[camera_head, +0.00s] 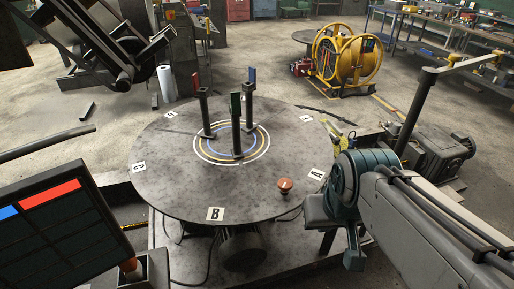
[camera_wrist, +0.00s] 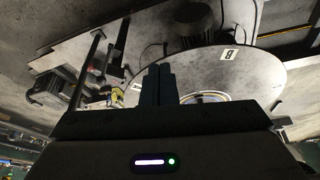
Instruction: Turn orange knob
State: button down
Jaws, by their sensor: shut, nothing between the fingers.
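A red-orange knob (camera_head: 285,184) sits on the round grey table near its front right edge, between the cards marked A and B. A second orange piece (camera_head: 130,265) shows below the screen at lower left; I cannot tell whether it turns. My gripper's fingers (camera_wrist: 158,84) are together and empty in the wrist view. In the head view my arm comes in from the right, and its wrist end is right of the red-orange knob, apart from it in the picture. I cannot make out either orange piece in the wrist view.
The round table (camera_head: 160,180) carries three upright posts around painted rings, tipped red, green and blue. A screen (camera_head: 55,220) stands at lower left. A motor-like machine (camera_head: 430,150) stands right of the table. The table's front left surface is clear.

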aim_at(285, 185)
jog(key=k, duration=1.15)
jog(key=z, duration=0.7)
jog(key=i, duration=1.45)
jog(key=u, duration=0.65)
